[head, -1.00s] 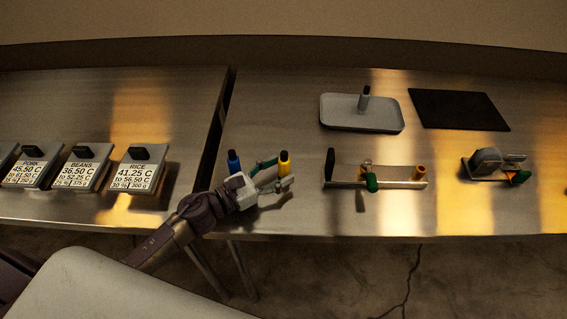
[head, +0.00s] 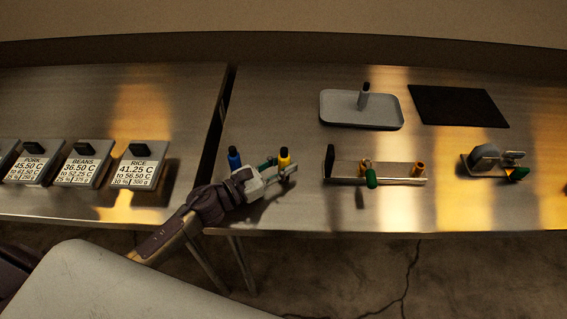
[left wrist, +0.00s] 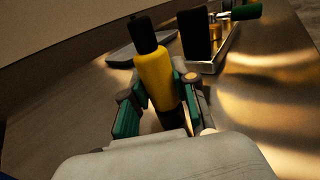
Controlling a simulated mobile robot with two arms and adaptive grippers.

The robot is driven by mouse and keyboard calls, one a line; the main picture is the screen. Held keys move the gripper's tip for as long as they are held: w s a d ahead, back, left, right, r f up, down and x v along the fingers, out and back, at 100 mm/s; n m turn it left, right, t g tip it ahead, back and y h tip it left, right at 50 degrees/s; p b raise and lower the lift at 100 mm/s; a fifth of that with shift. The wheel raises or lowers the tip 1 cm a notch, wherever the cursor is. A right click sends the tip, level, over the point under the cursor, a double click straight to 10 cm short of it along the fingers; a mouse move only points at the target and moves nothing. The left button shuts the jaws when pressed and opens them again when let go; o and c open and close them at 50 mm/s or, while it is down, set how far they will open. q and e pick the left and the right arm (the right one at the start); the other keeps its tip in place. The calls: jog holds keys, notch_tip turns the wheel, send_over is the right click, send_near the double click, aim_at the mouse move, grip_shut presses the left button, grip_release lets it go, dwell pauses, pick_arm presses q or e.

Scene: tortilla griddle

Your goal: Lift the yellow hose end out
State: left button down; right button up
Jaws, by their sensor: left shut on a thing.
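The yellow hose end (head: 284,159) is a yellow cylinder with a black tip, standing near the front edge of the right-hand table. It also shows in the left wrist view (left wrist: 155,76), a little tilted in the picture. My left gripper (head: 280,172) is shut on it, with one green-padded finger on each side in the left wrist view (left wrist: 158,95). A blue hose end (head: 234,159) with a black tip stands to the left, just behind my gripper. My right gripper is not in view.
A metal bracket with a green-handled valve (head: 395,173) stands to the right. A grey tray (head: 340,112) and a black mat (head: 458,108) lie behind it. A grey device (head: 487,157) sits farther right. Labelled lidded containers (head: 139,165) line the left table, across a gap.

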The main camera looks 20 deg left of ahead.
aim_at(279, 160)
pick_arm(q)
jog(key=shift+r+p, duration=1.1)
jog(key=shift+r, duration=0.45)
